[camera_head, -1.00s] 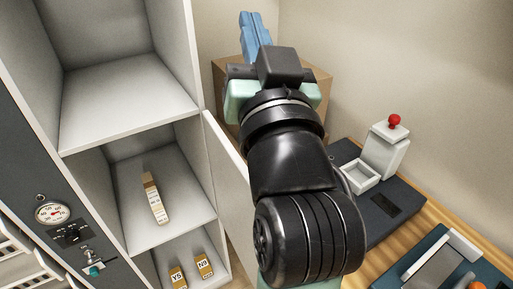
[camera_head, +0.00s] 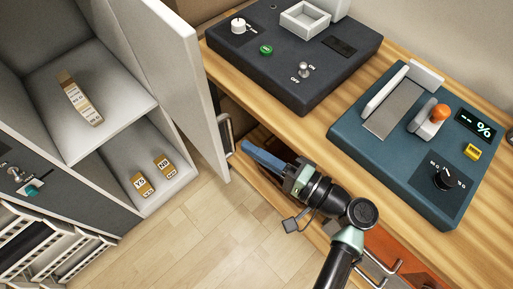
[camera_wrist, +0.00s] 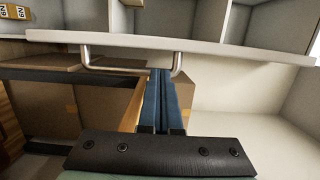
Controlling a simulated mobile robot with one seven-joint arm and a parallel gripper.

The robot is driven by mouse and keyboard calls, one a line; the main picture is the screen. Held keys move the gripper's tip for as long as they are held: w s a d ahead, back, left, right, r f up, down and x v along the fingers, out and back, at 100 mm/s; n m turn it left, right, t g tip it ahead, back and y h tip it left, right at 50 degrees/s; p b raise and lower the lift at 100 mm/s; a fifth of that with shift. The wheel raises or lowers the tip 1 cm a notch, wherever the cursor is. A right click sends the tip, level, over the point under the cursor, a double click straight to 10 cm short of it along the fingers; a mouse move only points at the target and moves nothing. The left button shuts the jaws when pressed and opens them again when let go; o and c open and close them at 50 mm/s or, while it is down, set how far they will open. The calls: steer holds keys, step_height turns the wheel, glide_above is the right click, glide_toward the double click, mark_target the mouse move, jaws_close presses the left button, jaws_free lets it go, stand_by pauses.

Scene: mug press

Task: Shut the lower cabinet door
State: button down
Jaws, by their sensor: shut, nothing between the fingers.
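The lower cabinet door (camera_head: 185,75) is a pale panel at the cabinet's right side in the head view, standing wide open. Its metal handle (camera_head: 225,135) is on the face turned toward the counter. In the wrist view the door (camera_wrist: 230,47) runs edge-on across the top, with the handle (camera_wrist: 110,71) below it. My gripper (camera_head: 247,148) is shut and empty, its blue fingers pointing at the handle side of the door. In the wrist view the fingertips (camera_wrist: 160,72) overlap the right part of the handle; I cannot tell whether they touch it.
The cabinet shelves (camera_head: 105,95) hold a striped box (camera_head: 80,98) and two labelled small boxes (camera_head: 143,184). A wooden counter (camera_head: 310,135) with a dark device (camera_head: 290,60) and a teal device (camera_head: 400,140) is on the right. Wooden floor (camera_head: 195,220) is clear below the door.

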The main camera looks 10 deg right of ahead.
steer(key=x, duration=0.6)
steer(key=shift+w+a, duration=0.25)
steer(key=shift+w, duration=0.05)
